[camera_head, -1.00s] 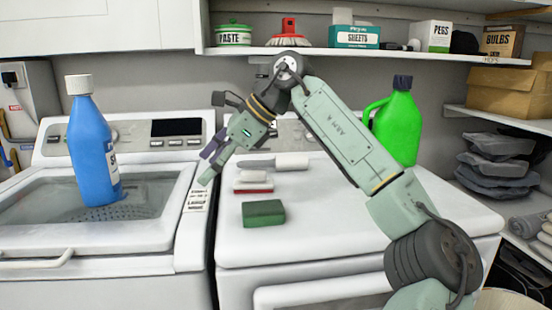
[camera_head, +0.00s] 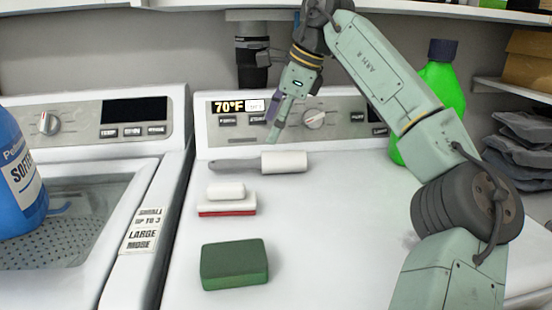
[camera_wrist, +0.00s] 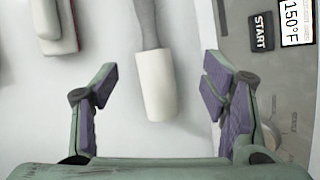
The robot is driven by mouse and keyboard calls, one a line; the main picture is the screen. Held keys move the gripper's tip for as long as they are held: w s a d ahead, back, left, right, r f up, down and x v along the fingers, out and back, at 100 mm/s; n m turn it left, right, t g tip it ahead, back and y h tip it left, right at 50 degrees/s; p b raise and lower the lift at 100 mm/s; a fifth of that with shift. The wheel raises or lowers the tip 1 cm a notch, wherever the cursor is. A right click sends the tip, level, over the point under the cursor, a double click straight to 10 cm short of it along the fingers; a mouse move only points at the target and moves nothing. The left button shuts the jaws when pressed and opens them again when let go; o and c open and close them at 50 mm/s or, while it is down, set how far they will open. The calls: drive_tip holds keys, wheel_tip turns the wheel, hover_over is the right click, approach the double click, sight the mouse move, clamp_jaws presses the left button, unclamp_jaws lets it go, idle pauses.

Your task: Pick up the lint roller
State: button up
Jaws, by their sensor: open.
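The lint roller lies on the white top of the right-hand machine, near its control panel. Its white roll (camera_head: 284,162) is at the right end and its grey handle (camera_head: 232,166) points left. In the wrist view the white roll (camera_wrist: 155,84) lies between and ahead of my finger tips, with the handle running up out of the picture. My gripper (camera_head: 278,120) is above the roll in the head view. It is open and empty, its purple-padded fingers wide apart in the wrist view (camera_wrist: 160,88), and it appears apart from the roller.
A white and red brush (camera_head: 227,200) and a green sponge (camera_head: 235,265) lie nearer the front. The control panel (camera_head: 222,132) rises close behind the roller. A green jug (camera_head: 440,85) stands at the back right, and a blue bottle (camera_head: 18,180) on the left machine. The machine top's middle is clear.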

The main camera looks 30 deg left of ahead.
sight(262, 153)
drive_tip(key=x, duration=0.9)
drive_tip(key=shift+s+d+f, duration=0.1)
drive_tip(key=shift+s+d, duration=0.15)
drive_tip(key=shift+s, duration=0.1)
drive_tip(key=shift+c, duration=0.2)
drive_tip(key=c, duration=1.2)
drive_tip(key=shift+c, duration=0.2)
wheel_tip(262, 153, up, 10)
drive_tip(key=shift+p, duration=0.35)
